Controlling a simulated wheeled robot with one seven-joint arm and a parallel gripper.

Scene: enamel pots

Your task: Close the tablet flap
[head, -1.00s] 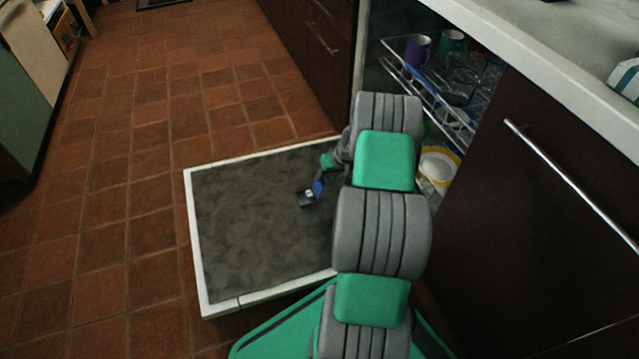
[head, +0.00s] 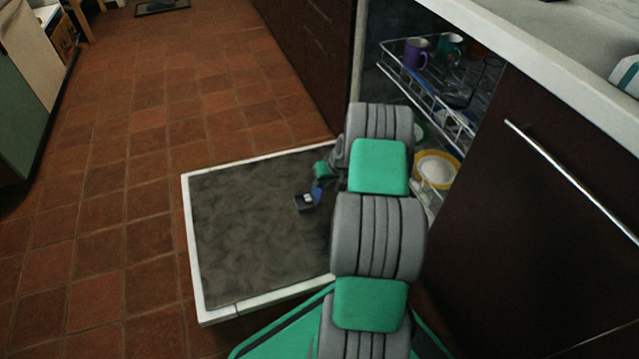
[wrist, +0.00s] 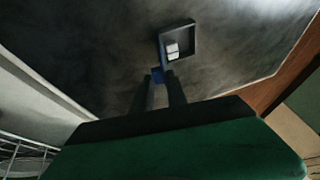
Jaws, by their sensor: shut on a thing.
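The tablet compartment (head: 307,201) is a small dark square recess in the inner face of the lowered dishwasher door. A white tablet (wrist: 172,51) lies in it, seen in the wrist view. The blue flap (head: 318,188) stands open at the compartment's edge nearest my gripper. In the wrist view the blue flap (wrist: 158,76) shows between my fingertips. My gripper (wrist: 160,78) is shut on the flap; in the head view my gripper (head: 321,176) is small and partly hidden by my arm.
The dishwasher door (head: 250,235) lies lowered with a white rim. The upper rack (head: 425,88) holds mugs, including a purple mug (head: 416,54). A yellow-rimmed dish (head: 437,168) sits lower inside. A cabinet front (head: 540,220) stands at right. Tiled floor (head: 130,170) is free at left.

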